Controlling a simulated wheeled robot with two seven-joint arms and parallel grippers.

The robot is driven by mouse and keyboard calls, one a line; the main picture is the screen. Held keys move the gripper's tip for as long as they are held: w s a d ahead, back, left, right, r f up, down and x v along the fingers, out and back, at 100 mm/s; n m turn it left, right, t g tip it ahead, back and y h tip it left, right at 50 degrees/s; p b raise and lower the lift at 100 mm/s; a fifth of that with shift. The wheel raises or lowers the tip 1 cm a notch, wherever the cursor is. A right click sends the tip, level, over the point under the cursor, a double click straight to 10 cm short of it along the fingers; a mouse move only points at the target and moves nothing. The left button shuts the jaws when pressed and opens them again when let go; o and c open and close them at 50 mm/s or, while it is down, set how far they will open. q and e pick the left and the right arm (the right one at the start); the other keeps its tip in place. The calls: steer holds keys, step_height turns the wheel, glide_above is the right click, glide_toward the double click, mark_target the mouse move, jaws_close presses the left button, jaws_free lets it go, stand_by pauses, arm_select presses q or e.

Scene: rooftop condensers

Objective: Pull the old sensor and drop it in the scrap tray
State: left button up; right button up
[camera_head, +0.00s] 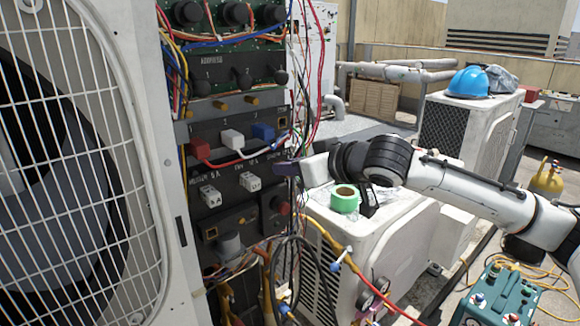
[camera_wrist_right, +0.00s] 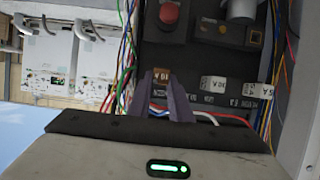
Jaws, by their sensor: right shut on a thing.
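My right gripper (camera_head: 285,168) reaches in from the right to the dark electrical panel (camera_head: 240,215). In the right wrist view its purple fingers (camera_wrist_right: 163,90) are shut on a small brown block (camera_wrist_right: 161,74) with an upside-down label like "10 A". The block stands in a row with two white blocks, one (camera_head: 210,195) at the left and one (camera_head: 250,182) nearer the fingers. I cannot tell if it is clear of its seat. I see no scrap tray. My left gripper is out of view.
Loose wires (camera_head: 297,110) hang beside the fingers. A fan grille (camera_head: 70,150) fills the left. A green tape roll (camera_head: 345,198) lies on a white condenser (camera_head: 395,250) under my right arm. A blue hard hat (camera_head: 469,82) and a teal unit (camera_head: 497,297) are farther right.

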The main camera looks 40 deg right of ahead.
jaws_close()
steer(key=shift+s+f, duration=0.1)
steer(key=shift+s+d+b, duration=0.1)
steer(key=shift+s+b, duration=0.4)
steer(key=shift+s, duration=0.2)
steer(key=shift+s, duration=0.15)
steer(key=shift+s+d+b, duration=0.1)
steer(key=shift+s+b, duration=0.7)
steer(key=shift+s, duration=0.05)
steer(key=shift+s, duration=0.2)
